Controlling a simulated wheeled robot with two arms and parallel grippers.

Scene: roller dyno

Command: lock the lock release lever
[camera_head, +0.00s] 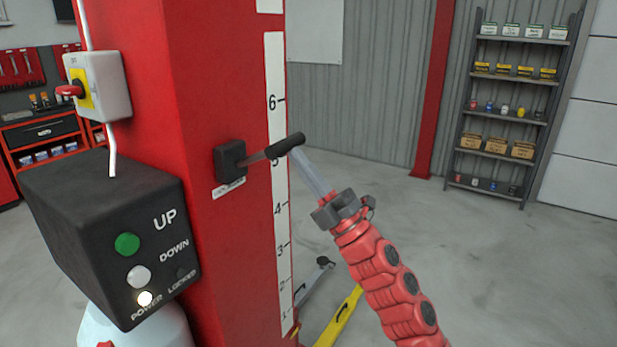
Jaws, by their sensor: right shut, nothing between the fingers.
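The lock release lever sticks out to the right from a black housing (230,160) on the red post. Its thin rod ends in a black grip (284,146), roughly level and pointing a little up to the right. A small white label (229,188) sits below the housing. My right gripper (301,158) comes up from the lower right on a red arm. Its pale fingers are shut and empty, with the tips at the underside of the black grip. I cannot tell whether they touch it. My left gripper is out of view.
A black control box (110,235) with a green UP button, a pale DOWN button and a lit POWER lamp juts out left of the lever. A red-handled switch box (97,86) is above it. A yellow lift arm (338,318) lies low. Shelves (512,110) stand far right.

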